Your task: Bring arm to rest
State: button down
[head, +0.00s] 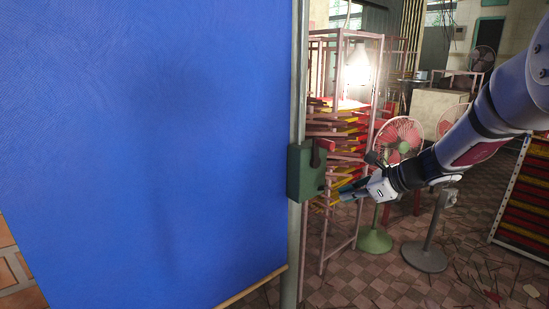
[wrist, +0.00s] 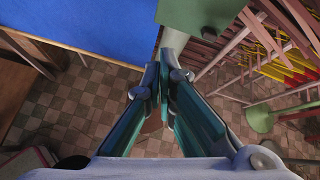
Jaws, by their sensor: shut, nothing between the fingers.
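My arm reaches in from the right edge in the head view. My gripper (head: 350,191) points left, beside a green box (head: 307,172) on a grey post. In the wrist view my gripper (wrist: 160,68) has its two fingers together with nothing held. The green box (wrist: 200,14) shows just past the fingertips there. I cannot tell whether the fingertips touch it.
A large blue panel (head: 150,140) fills the left side. A rack of sticks (head: 335,135) stands behind the box. A red-bladed fan (head: 398,137) and a second fan (head: 426,250) stand behind my arm. A slatted rack (head: 525,200) is at right. Tiled floor lies below.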

jog(key=s+a+r+n+g+h, duration=0.1)
jog(key=s+a+r+n, duration=0.25)
jog(key=s, duration=0.25)
jog(key=s+a+r+n+g+p, duration=0.1)
jog(key=s+a+r+n, duration=0.1)
jog(key=s+n, duration=0.4)
jog(key=s+a+r+n+g+h, duration=0.1)
jog(key=s+a+r+n+g, duration=0.15)
jog(key=s, duration=0.45)
jog(key=s+d+n+h+p, duration=0.1)
jog(key=s+d+n+h, duration=0.1)
jog(key=s+n, duration=0.4)
jog(key=s+d+n+h+p, duration=0.1)
jog(key=s+d+n+h, duration=0.2)
jog(key=s, duration=1.3)
jog(key=n, duration=0.3)
jog(key=shift+r+n+t, duration=0.35)
jog(key=shift+n, duration=0.05)
